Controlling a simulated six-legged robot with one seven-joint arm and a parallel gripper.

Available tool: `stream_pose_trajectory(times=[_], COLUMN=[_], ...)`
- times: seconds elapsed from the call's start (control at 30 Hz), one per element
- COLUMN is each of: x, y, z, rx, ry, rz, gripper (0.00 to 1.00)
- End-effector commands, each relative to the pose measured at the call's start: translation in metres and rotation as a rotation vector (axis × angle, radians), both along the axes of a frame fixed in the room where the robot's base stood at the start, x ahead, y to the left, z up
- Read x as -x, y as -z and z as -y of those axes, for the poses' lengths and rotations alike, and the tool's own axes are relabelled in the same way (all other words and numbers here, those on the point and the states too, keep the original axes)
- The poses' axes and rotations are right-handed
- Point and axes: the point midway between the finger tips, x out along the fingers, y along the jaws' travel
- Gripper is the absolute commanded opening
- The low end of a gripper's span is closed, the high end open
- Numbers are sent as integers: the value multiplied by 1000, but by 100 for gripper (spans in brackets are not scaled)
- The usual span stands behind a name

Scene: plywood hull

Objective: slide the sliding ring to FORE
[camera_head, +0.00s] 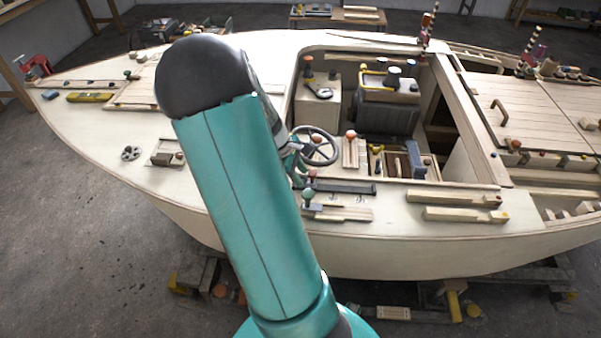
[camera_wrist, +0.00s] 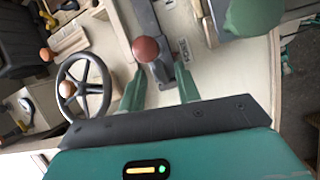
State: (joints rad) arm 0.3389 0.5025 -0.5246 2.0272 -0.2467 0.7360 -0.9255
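In the wrist view a red-brown ball knob (camera_wrist: 146,49) stands on a dark slider (camera_wrist: 160,72), on a long dark rail (camera_wrist: 146,18). I take this to be the sliding part; no clear ring shape shows. Small lettering (camera_wrist: 183,48) beside the rail is too blurred to read. My gripper (camera_wrist: 161,70) is open, its two green fingers on either side of the slider, with gaps visible. In the head view the red knob (camera_head: 312,173) and dark rail (camera_head: 345,188) are on the near deck. My gripper (camera_head: 297,165) is partly hidden behind my arm there.
A large green knob (camera_wrist: 252,16) is close on the right of the rail in the wrist view. A steering wheel (camera_wrist: 84,88) is on the left. The cockpit opening (camera_head: 385,130) with boxes lies beyond.

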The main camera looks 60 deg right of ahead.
Motion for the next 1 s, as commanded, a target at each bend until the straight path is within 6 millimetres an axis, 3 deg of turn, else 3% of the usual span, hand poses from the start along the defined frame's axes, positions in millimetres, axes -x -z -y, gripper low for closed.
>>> stream_pose_trajectory(times=[0.2,0.33,0.8,1.0], x=[0,-5,-36,-43], y=[-2,-14,-104,-124], z=[0,-3,-26,-32], rx=[0,1,2,1], ry=[0,-1,-1,1], rz=[-1,1,5,2], gripper=[33,33,33,33])
